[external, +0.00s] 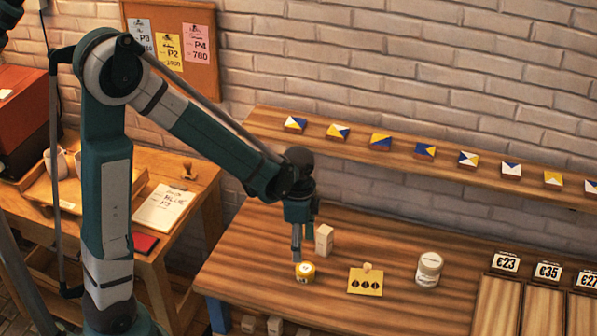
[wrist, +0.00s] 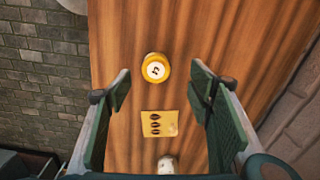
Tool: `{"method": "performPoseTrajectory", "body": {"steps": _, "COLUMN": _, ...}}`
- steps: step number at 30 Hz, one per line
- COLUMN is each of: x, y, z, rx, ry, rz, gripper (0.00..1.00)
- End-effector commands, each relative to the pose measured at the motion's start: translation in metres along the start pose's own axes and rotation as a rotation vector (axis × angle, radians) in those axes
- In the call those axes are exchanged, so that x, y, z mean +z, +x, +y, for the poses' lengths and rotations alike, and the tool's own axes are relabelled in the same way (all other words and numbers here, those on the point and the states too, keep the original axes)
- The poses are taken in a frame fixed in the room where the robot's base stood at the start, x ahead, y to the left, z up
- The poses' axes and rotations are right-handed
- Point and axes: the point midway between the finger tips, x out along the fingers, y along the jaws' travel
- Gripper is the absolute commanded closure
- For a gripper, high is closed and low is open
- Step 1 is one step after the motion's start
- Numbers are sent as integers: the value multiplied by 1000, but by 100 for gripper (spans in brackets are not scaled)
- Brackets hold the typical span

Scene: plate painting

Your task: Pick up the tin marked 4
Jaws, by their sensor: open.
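A small yellow tin (external: 305,273) with a pale top stands on the wooden bench. In the wrist view the tin (wrist: 156,68) shows a round white label with a dark mark that I cannot read for certain as 4. My gripper (external: 297,256) points down close above the tin in the external view. In the wrist view my gripper (wrist: 160,90) has its two fingers wide apart, with nothing between them at the tips. The tin appears beyond the fingertips, roughly centred between the fingers. I cannot tell the exact height gap.
A yellow card (external: 365,282) with dark oval marks lies right of the tin, a small wooden piece at its back edge. A pale wooden block (external: 324,239) stands behind the tin. A white-lidded jar (external: 429,269) stands farther right. A shelf (external: 350,142) with coloured tiles runs behind.

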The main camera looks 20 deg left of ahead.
Motion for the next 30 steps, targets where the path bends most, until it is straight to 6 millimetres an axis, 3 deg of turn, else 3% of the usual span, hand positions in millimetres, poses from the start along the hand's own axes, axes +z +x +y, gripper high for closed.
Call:
{"method": "performPoseTrajectory", "body": {"steps": 8, "x": -15, "y": 19, "z": 6, "rx": 23, "ry": 70, "rz": -18, "gripper": 48}}
{"method": "performPoseTrajectory", "body": {"steps": 20, "x": -15, "y": 20, "z": 7, "rx": 25, "ry": 73, "rz": -19, "gripper": 48}}
{"method": "performPoseTrajectory", "body": {"steps": 30, "x": -15, "y": 40, "z": 7, "rx": 25, "ry": 73, "rz": -19, "gripper": 48}}
